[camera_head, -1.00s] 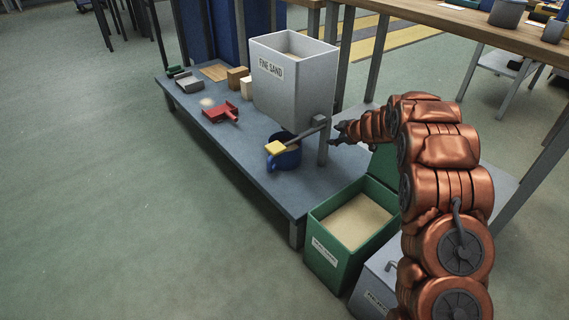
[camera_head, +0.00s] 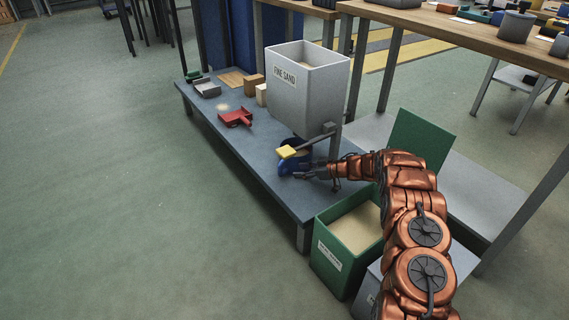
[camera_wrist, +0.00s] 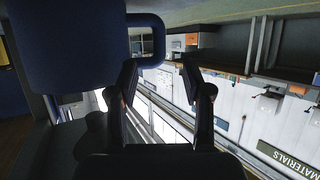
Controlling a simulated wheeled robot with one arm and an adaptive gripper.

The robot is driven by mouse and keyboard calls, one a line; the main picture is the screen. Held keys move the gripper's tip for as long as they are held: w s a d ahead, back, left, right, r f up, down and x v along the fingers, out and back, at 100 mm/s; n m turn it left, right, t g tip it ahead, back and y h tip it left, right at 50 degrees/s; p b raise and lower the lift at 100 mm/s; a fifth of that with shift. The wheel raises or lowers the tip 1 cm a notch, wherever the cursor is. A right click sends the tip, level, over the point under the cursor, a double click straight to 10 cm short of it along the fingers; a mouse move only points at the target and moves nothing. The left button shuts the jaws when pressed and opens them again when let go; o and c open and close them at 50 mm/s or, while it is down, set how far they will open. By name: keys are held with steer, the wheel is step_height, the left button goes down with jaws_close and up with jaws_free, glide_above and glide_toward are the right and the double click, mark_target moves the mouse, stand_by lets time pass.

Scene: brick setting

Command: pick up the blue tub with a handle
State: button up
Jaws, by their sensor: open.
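The blue tub (camera_head: 287,166) stands on the low grey bench, below the sand hopper and partly under a yellow-ended lever (camera_head: 288,152). My gripper (camera_head: 303,174) is at the tub's near right side in the head view. In the wrist view the dark blue tub (camera_wrist: 65,50) fills the upper left, and its squared handle (camera_wrist: 159,38) sticks out to the right. My open gripper (camera_wrist: 158,68) has its fingertips close to the handle, one near each side of it. Whether they touch it cannot be told. Nothing is held.
The grey FINE SAND hopper (camera_head: 305,92) and its post (camera_head: 334,145) stand close behind my gripper. A red scoop (camera_head: 236,118) and small blocks (camera_head: 254,85) lie further left on the bench (camera_head: 262,165). An open green sand bin (camera_head: 335,262) stands in front.

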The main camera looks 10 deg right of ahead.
mark_target(289, 166)
steer(key=shift+b+x, duration=0.45)
steer(key=shift+x, duration=0.75)
steer(key=b+x, duration=0.3)
steer(key=x, duration=0.2)
steer(key=shift+w+a+r, duration=0.1)
steer(key=shift+w+r, duration=0.05)
steer(key=shift+w+a, duration=0.15)
steer(key=shift+a, duration=0.05)
jaws_close()
